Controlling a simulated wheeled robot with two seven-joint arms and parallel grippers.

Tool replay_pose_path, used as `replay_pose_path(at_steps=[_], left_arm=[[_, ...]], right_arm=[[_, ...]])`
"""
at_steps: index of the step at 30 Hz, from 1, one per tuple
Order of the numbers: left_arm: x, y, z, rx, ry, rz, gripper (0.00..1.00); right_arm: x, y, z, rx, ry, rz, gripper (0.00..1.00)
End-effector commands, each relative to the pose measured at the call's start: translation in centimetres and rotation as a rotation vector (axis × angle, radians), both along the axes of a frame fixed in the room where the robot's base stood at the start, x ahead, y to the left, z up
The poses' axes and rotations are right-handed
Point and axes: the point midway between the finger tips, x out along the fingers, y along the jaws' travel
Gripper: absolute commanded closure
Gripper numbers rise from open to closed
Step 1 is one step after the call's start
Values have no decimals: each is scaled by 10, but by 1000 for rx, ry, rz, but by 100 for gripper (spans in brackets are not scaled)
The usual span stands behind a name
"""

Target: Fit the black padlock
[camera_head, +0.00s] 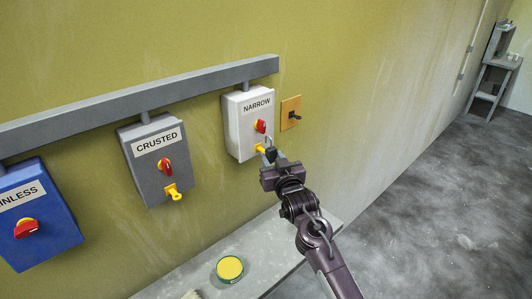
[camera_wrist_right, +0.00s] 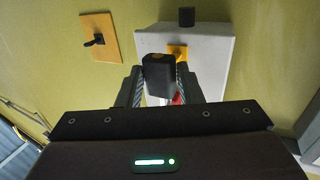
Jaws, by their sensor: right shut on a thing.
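My right gripper (camera_head: 273,160) is shut on the black padlock (camera_head: 271,153), in front of the lower part of the white NARROW box (camera_head: 235,133). The padlock's pale shackle points up, close to the box's yellow hasp (camera_head: 259,148) and below its red switch knob (camera_head: 260,126). In the right wrist view the padlock's dark body (camera_wrist_right: 158,76) sits between the two fingers, overlapping the yellow hasp (camera_wrist_right: 178,52). I cannot tell whether the shackle passes through the hasp. My left gripper is not in view.
A grey CRUSTED box (camera_head: 144,177) and a blue box (camera_head: 40,240) hang to the left under a grey rail (camera_head: 160,92). An orange plate with a black toggle (camera_head: 291,113) is right of the NARROW box. A yellow-topped tin (camera_head: 229,268) stands on the ledge below.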

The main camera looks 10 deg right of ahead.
Motion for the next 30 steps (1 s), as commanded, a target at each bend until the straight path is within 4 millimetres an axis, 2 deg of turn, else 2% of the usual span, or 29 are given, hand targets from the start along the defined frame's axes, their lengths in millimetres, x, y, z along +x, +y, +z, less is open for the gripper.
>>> replay_pose_path(at_steps=[30], left_arm=[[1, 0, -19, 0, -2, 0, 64]], right_arm=[[0, 0, -28, 0, -1, 0, 93]])
